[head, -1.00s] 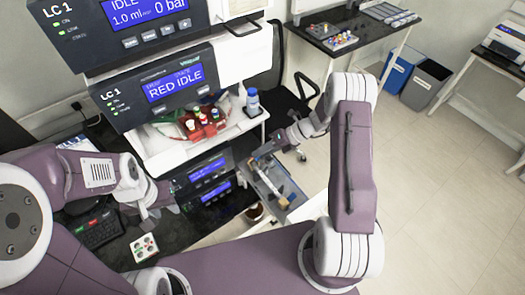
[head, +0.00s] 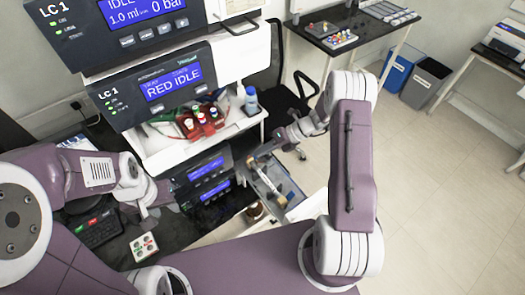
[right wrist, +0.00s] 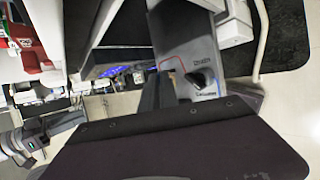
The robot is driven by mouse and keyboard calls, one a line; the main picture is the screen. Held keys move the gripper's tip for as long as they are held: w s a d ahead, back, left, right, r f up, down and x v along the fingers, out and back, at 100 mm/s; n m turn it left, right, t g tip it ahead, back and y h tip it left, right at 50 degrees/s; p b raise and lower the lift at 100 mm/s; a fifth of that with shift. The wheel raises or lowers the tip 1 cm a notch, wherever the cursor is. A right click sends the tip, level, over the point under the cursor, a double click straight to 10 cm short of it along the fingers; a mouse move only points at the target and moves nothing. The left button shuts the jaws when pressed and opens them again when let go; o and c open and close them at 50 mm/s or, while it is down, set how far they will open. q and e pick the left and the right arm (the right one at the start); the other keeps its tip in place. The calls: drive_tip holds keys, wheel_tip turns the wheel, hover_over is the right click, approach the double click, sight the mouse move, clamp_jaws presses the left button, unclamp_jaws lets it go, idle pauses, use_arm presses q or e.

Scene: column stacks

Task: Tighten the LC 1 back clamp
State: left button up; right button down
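I cannot tell which bracket is the back clamp. My right gripper (head: 256,154) is at the panel's upper end. In the right wrist view its two dark fingers (right wrist: 158,92) look close together, with nothing visible between them.
A red tray with small bottles (head: 203,122) and a blue-capped bottle (head: 251,102) sit on the stack's shelf. A black chair (head: 290,95) stands behind. The floor at right is clear.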

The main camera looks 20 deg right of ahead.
sight(249, 160)
drive_tip(key=shift+s+a, duration=0.15)
idle(0.8)
